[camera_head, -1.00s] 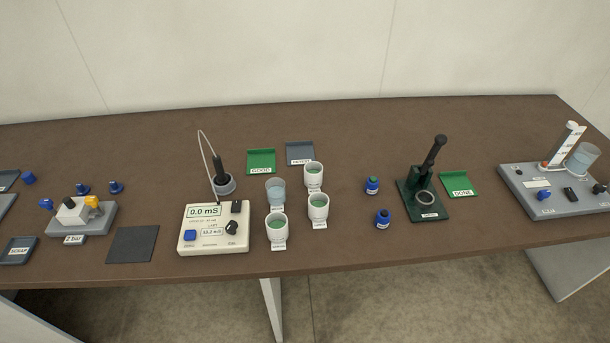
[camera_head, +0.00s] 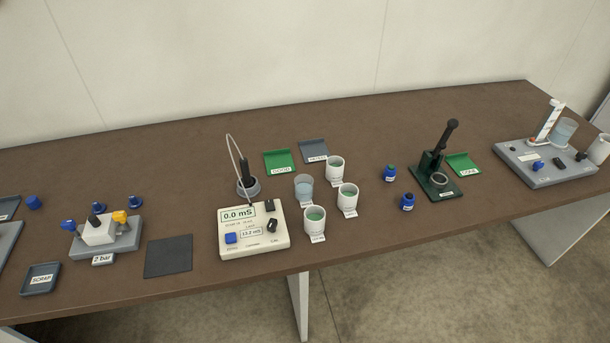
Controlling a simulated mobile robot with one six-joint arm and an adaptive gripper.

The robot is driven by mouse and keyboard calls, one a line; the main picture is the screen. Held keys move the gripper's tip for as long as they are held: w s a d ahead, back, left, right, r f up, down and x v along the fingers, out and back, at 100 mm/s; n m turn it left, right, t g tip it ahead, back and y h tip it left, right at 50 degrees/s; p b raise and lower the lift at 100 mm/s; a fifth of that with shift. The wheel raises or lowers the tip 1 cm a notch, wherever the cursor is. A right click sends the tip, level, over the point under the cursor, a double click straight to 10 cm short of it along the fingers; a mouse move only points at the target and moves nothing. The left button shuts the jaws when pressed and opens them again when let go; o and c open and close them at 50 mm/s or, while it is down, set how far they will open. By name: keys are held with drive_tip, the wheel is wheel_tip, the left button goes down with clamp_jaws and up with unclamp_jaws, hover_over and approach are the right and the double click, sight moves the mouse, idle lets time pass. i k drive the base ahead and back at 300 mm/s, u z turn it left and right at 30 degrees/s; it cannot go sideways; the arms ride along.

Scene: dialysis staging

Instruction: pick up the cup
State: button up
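Several cups stand upright on the brown table. Three white cups with green contents stand right of the meter: a back one (camera_head: 335,168), a middle one (camera_head: 347,196) and a front one (camera_head: 314,220). A clear cup with bluish liquid (camera_head: 304,187) stands beside them. Another whitish cup (camera_head: 599,149) shows at the far right edge, partly cut off by the frame. Which cup the task means I cannot tell. My gripper is not in view.
The conductivity meter (camera_head: 254,230) reads 0.0 mS, with a probe in a grey holder (camera_head: 248,188) behind. Green trays (camera_head: 280,162) (camera_head: 463,164), a dark press (camera_head: 438,180), small blue-capped vials (camera_head: 408,202) and a grey apparatus (camera_head: 545,171) stand around. The table's back strip is clear.

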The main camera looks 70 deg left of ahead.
sight(334, 165)
drive_tip(key=k, duration=2.1)
drive_tip(key=u, duration=1.2)
drive_tip(key=i, duration=1)
